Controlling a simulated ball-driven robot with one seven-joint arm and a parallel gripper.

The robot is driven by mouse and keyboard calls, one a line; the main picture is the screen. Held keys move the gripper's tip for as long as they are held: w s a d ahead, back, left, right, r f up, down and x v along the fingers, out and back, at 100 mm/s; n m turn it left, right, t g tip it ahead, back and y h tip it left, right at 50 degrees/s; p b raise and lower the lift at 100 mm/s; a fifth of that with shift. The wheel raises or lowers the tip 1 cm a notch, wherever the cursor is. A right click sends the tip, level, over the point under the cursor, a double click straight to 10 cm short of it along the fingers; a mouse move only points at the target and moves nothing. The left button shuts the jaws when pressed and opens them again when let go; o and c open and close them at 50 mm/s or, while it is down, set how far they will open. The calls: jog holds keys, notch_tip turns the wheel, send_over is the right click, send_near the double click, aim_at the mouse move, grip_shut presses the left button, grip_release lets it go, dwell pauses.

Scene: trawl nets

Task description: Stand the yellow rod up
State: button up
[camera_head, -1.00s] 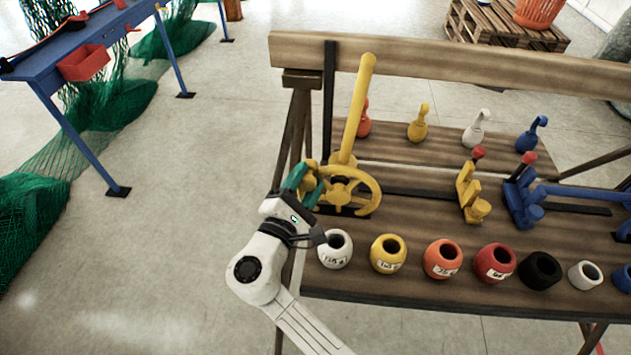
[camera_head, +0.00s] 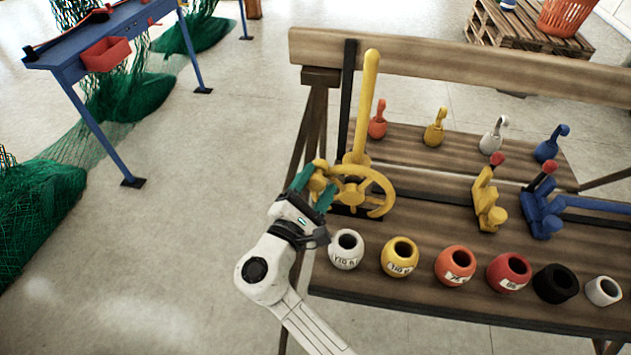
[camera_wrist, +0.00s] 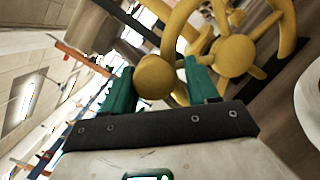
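The long yellow rod (camera_head: 368,100) rises from beside the yellow handwheel (camera_head: 377,179) at the left end of the bench. It stands nearly upright in the head view, its top leaning slightly right. My gripper (camera_head: 314,190) is at the wheel's left side. Its green fingers lie on both sides of the wheel's round yellow knob (camera_wrist: 155,77) in the wrist view and appear closed on it. The wheel (camera_wrist: 232,55) shows just beyond the knob. The rod's foot is partly hidden behind the wheel.
Several coloured pots, including a white one (camera_head: 346,249), line the bench's front edge. A yellow lever unit (camera_head: 487,204) and a blue one (camera_head: 541,213) stand to the right. Open floor lies left, with green netting (camera_head: 40,205) beyond.

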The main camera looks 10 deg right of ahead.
jog(key=shift+o, duration=0.6)
jog(key=shift+r, duration=0.15)
jog(key=b+v, duration=0.1)
jog(key=v, duration=0.9)
jog(key=shift+s+a, duration=0.2)
jog(key=shift+s, duration=0.15)
